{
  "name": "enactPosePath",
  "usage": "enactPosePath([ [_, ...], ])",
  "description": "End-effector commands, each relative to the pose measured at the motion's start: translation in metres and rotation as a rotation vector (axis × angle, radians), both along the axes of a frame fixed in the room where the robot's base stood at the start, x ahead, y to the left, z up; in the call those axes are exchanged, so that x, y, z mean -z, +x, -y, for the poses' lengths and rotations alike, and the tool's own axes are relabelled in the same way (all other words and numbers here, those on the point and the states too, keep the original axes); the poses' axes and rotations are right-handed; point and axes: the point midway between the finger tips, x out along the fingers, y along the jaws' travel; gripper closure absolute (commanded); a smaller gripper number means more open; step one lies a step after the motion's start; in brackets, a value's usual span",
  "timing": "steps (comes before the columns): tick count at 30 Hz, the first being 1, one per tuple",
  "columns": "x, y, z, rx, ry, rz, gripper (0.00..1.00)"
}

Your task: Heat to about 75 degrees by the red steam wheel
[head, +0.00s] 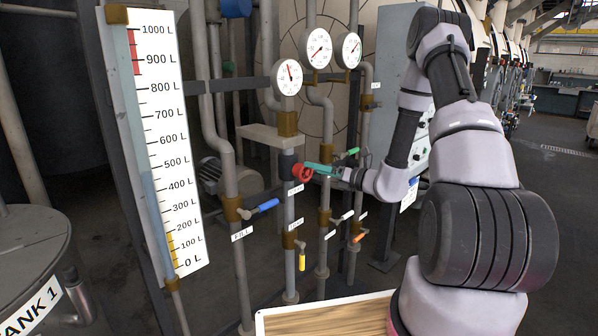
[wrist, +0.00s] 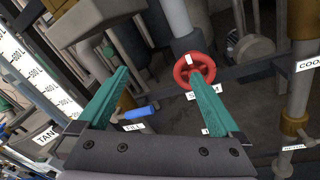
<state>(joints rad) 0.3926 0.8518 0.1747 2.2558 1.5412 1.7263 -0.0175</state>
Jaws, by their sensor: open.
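The red steam wheel (head: 297,171) sits on a vertical pipe, left of my gripper in the head view. In the wrist view the wheel (wrist: 183,76) is in front of the right finger's tip, with a partly covered label below it. My gripper (head: 311,167) has teal fingers and is open. Its tips are close to the wheel; I cannot tell whether they touch it. In the wrist view my gripper (wrist: 156,68) has its fingers spread, with the wheel toward the right finger rather than centred. A round dial gauge (head: 287,77) is above the wheel; its reading is too small to tell.
Two more gauges (head: 316,47) (head: 349,50) stand to the right. A blue-handled FILL valve (head: 263,206) is below left of the wheel. Yellow (head: 302,262), white, orange and green (head: 352,151) handles are nearby. A tall litre scale (head: 165,140) stands at left.

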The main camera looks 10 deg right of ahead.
Motion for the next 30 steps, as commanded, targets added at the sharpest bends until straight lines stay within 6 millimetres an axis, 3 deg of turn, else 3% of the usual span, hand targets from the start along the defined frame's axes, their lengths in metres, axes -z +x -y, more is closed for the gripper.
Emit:
enactPosePath([
  [1,0.017,0.004,0.009,0.052,0.038,-0.034,0.0],
  [3,0.031,0.009,0.02,0.109,0.072,-0.063,0.0],
  [8,0.046,0.016,0.029,0.165,0.103,-0.089,0.0],
  [14,0.046,0.036,0.013,0.165,0.103,-0.088,0.0],
  [24,0.045,0.086,-0.023,0.164,0.103,-0.087,0.0],
  [30,0.045,0.099,-0.033,0.164,0.103,-0.088,0.0],
])
